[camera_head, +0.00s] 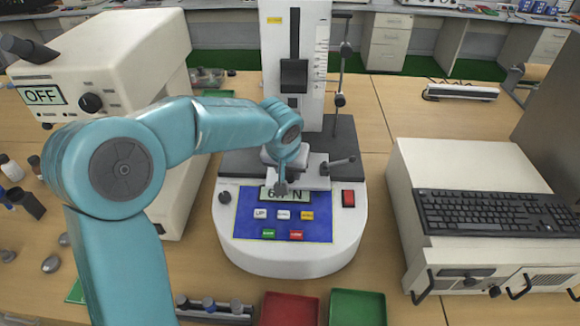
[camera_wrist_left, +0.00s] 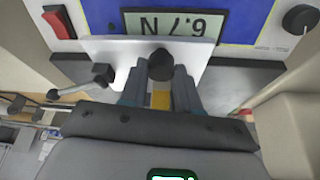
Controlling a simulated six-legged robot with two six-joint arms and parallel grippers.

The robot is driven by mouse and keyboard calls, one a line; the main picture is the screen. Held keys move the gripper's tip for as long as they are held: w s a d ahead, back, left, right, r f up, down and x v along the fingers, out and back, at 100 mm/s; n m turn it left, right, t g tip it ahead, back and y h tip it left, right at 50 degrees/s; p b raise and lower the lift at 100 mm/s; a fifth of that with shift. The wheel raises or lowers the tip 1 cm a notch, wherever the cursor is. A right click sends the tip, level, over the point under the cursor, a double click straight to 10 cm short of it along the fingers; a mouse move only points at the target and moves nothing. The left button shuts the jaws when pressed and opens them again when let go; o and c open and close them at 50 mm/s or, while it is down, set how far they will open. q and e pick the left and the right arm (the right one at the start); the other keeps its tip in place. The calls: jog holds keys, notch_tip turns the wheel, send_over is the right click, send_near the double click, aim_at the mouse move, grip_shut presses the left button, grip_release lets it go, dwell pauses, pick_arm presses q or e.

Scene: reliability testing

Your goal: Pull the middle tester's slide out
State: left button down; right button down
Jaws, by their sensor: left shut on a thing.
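The middle tester (camera_head: 340,225) stands on the bench with a white column, a dark base and a blue front panel. Its display reads 6.7 N in the left wrist view (camera_wrist_left: 186,25). The slide is a pale plate (camera_head: 314,180) low at the front of the column, reaching over the display's upper edge; it also shows in the left wrist view (camera_wrist_left: 108,50). My left gripper (camera_head: 280,187) reaches down over the slide, its fingers shut around the dark round knob (camera_wrist_left: 161,64) on the plate. The fingers hide part of the display in the head view. My right gripper is not in view.
A side lever (camera_head: 343,161) sticks out right of the slide. A cream tester (camera_head: 110,70) reading OFF stands left. A cream unit with a black keyboard (camera_head: 490,212) stands right. Red (camera_head: 290,308) and green (camera_head: 357,308) trays lie in front.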

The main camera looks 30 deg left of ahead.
pick_arm(q)
jog(key=shift+s+d+f, duration=0.2)
jog(key=shift+s+d, duration=0.05)
jog(key=shift+s, duration=0.1)
jog(key=shift+s+d+r, duration=0.1)
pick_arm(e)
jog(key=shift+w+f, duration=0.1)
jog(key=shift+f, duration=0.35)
pick_arm(q)
jog(key=c, duration=0.8)
grip_release()
jog(key=v, duration=1.6)
jog(key=shift+r, duration=0.2)
